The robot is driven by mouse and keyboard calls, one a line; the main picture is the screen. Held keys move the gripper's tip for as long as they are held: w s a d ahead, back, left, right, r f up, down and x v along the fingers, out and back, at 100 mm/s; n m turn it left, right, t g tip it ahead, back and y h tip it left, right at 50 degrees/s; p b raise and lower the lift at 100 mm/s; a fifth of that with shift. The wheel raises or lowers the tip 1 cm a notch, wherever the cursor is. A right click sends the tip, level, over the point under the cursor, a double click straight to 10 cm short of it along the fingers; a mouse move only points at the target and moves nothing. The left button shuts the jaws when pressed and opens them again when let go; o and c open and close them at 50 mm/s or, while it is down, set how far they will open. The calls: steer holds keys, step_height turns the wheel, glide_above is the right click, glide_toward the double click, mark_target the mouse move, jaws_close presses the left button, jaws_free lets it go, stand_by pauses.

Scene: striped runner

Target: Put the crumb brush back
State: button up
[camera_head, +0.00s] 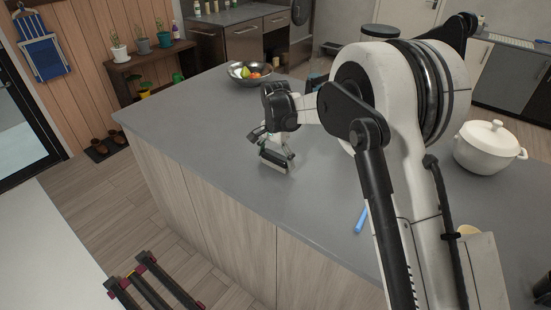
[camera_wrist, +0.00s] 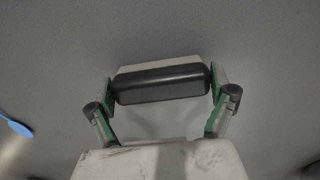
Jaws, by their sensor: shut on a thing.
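The crumb brush is a small block with a pale top and a dark body. It shows between the fingers in the wrist view (camera_wrist: 162,84) and low over the grey counter in the head view (camera_head: 274,159). My gripper (camera_wrist: 162,92) is shut on it, with a green-edged finger at each end. In the head view my gripper (camera_head: 275,150) is at the counter's near left part. I cannot tell whether the brush touches the counter. No holder for it can be made out.
A bowl of fruit (camera_head: 250,79) stands behind my gripper on the counter (camera_head: 200,112). A blue object (camera_head: 361,219) lies near the front edge. A white lidded pot (camera_head: 488,148) stands at the right. My arm hides the counter's middle. The left part is clear.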

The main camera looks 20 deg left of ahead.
mark_target(276, 155)
steer(key=shift+f, duration=0.15)
steer(key=o, duration=1.1)
step_height(276, 155, up, 12)
steer(key=shift+r, duration=0.2)
steer(key=shift+d, duration=0.1)
